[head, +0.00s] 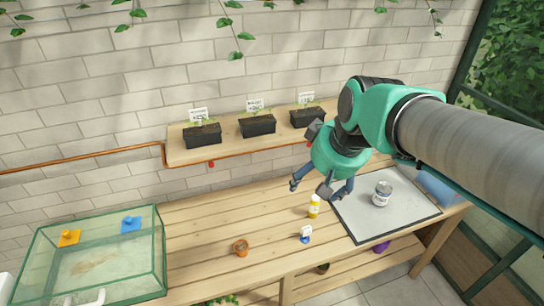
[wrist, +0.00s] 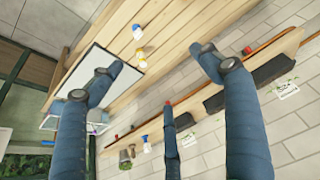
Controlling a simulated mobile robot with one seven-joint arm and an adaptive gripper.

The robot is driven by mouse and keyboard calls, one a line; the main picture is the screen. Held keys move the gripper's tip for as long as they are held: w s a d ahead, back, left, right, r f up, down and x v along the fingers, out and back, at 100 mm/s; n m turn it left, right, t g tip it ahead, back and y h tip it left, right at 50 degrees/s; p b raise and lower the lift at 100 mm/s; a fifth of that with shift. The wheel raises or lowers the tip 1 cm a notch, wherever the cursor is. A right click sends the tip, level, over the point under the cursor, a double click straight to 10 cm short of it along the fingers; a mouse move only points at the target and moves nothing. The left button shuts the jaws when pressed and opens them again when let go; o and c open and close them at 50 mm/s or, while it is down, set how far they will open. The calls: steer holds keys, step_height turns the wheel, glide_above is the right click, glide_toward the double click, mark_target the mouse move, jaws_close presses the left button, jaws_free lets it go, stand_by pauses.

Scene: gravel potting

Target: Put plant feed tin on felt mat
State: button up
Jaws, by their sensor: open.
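The plant feed tin (head: 382,193), a pale grey can with a label, stands upright on the grey felt mat (head: 358,220) with a dark border, at the right end of the bench. My gripper (head: 320,188) is open and empty, above the bench at the mat's left edge, to the left of the tin and apart from it. In the wrist view its fingers (wrist: 158,60) are spread wide, and one crosses in front of the mat (wrist: 98,58). I cannot make out the tin in that view.
A yellow bottle (head: 314,208) and a white-and-blue item (head: 306,235) stand left of the mat, with an orange item (head: 240,248) farther left. A shelf (head: 185,155) with black planters is behind. A glass tank (head: 150,255) is at left. A blue box (head: 437,188) is right.

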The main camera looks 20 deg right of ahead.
steer(key=s+a, duration=0.5)
steer(key=s, duration=0.5)
steer(key=shift+s+a+f+t, duration=0.2)
steer(key=shift+s+f+t, duration=0.05)
steer(key=shift+f+t, duration=0.1)
